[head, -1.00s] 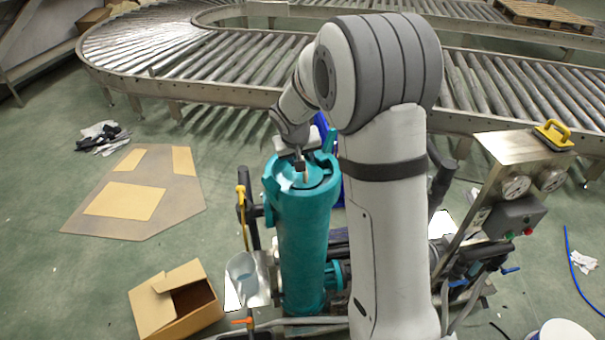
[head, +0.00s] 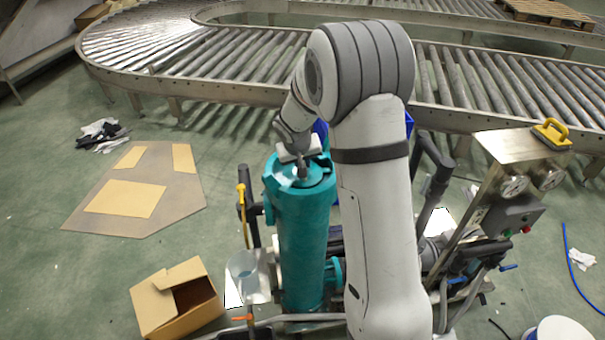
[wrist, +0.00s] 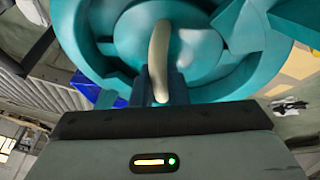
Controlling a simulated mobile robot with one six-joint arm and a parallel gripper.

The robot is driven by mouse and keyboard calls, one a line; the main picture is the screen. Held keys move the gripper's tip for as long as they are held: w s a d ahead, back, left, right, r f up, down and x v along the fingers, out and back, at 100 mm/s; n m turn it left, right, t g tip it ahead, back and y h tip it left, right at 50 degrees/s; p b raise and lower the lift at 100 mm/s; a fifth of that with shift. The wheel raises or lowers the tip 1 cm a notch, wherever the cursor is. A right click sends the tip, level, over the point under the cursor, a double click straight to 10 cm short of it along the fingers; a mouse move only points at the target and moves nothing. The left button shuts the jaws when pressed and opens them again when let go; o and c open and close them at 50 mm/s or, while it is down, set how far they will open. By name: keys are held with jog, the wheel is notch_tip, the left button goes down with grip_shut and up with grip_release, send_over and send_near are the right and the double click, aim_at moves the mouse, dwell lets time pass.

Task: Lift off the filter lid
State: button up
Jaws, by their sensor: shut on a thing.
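The teal filter housing (head: 302,245) stands upright in front of me. Its round teal lid (head: 318,178) sits on top, and the lid also shows close up in the wrist view (wrist: 205,45). A pale handle bar (wrist: 160,50) crosses the middle of the lid. My gripper (head: 303,175) is over the lid. In the wrist view the fingers (wrist: 162,88) are shut on the near end of the pale handle. The lid looks seated on the housing; no gap shows between them.
A gauge panel (head: 515,155) with a yellow handle stands to the right. A roller conveyor (head: 230,90) runs behind.

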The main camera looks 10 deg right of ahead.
grip_shut()
jog(key=shift+r, duration=0.2)
notch_tip(320, 180, up, 10)
jog(key=shift+f+b, duration=0.15)
jog(key=shift+b, duration=0.25)
